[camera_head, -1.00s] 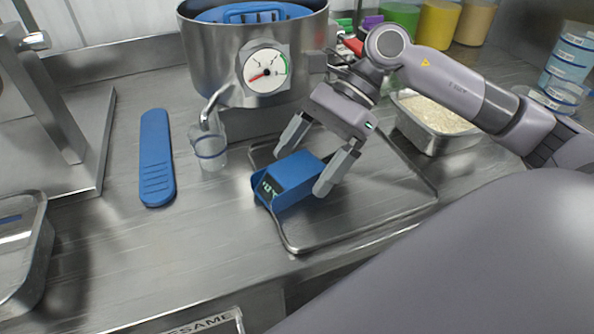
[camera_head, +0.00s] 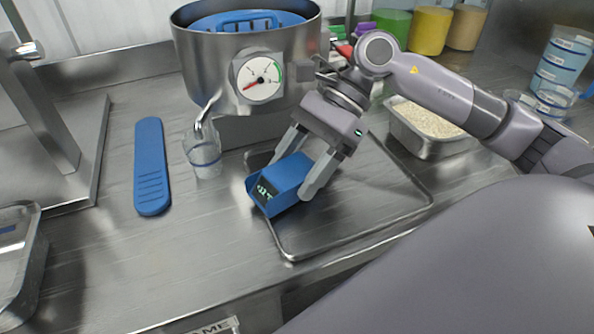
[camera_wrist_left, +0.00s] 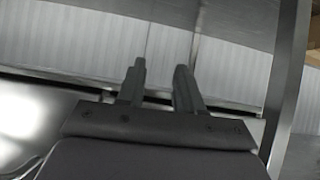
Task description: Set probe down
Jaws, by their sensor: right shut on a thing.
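The probe, a blue box with a small dark display (camera_head: 287,180), is at the left part of the metal tray (camera_head: 345,222) in the head view. Its display end faces front left. My right gripper (camera_head: 302,168) reaches down from above and is shut on the probe, one finger on each side. I cannot tell whether the probe's underside rests on the tray. My left gripper (camera_wrist_left: 158,85) shows only in the left wrist view, its two fingers apart with nothing between them.
A steel pot with a dial gauge (camera_head: 258,78) stands behind, with a clear cup (camera_head: 203,155) under its spout. A blue paddle-like tool (camera_head: 151,168) lies to the left. A rice pan (camera_head: 427,130) stands behind right. The tray's front right part is clear.

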